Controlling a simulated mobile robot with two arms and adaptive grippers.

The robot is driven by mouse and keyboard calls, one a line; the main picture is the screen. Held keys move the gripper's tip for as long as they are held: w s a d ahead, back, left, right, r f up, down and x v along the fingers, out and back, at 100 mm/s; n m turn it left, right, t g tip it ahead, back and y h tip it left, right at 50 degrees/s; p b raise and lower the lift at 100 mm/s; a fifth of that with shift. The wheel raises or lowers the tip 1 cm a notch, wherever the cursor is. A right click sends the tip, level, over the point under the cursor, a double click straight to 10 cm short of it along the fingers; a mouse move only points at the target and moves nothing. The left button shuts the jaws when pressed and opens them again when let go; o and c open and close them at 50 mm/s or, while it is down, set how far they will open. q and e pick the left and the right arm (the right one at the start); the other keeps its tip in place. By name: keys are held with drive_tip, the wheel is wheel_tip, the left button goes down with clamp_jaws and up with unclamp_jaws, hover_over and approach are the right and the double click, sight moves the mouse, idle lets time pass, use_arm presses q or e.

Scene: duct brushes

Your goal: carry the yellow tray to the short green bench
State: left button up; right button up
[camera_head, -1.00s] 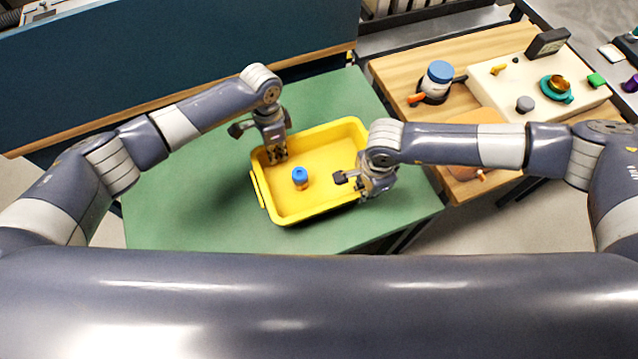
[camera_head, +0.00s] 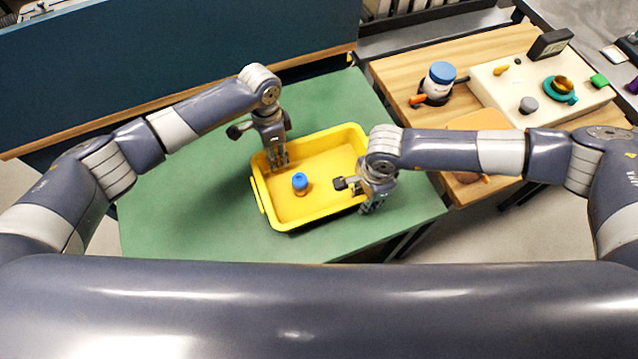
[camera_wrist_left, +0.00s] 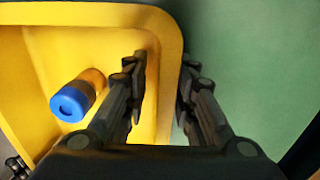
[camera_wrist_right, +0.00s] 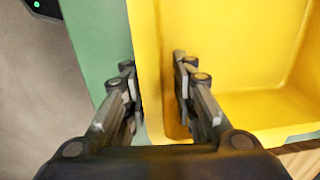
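The yellow tray (camera_head: 327,204) is over the green bench top (camera_head: 180,205), low and close to its surface; I cannot tell whether it touches. A small blue-capped orange item (camera_head: 300,184) stands inside it and also shows in the left wrist view (camera_wrist_left: 75,98). My left gripper (camera_head: 277,162) is shut on the tray's far-left wall; its fingers (camera_wrist_left: 162,75) lie one inside and one outside the rim. My right gripper (camera_head: 358,190) is shut on the tray's right wall, its fingers (camera_wrist_right: 155,70) on both sides of the rim. The bench's legs are mostly hidden.
A wooden table (camera_head: 400,70) stands to the right with a blue-lidded jar (camera_head: 440,78) and a cream board (camera_head: 540,85) bearing small parts. A dark blue panel (camera_head: 180,65) rises behind the bench. The bench top left of the tray is clear.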

drive_tip(key=shift+r, duration=0.25)
use_arm(q)
wheel_tip(320, 180, up, 10)
drive_tip(key=shift+w+r, duration=0.2)
drive_tip(key=shift+w, duration=0.05)
use_arm(e)
wheel_tip(320, 180, up, 12)
drive_tip(key=shift+s+d+f, duration=0.15)
drive_tip(key=shift+s+f, duration=0.1)
drive_tip(key=shift+s, duration=0.05)
use_arm(q)
drive_tip(key=shift+a, duration=0.1)
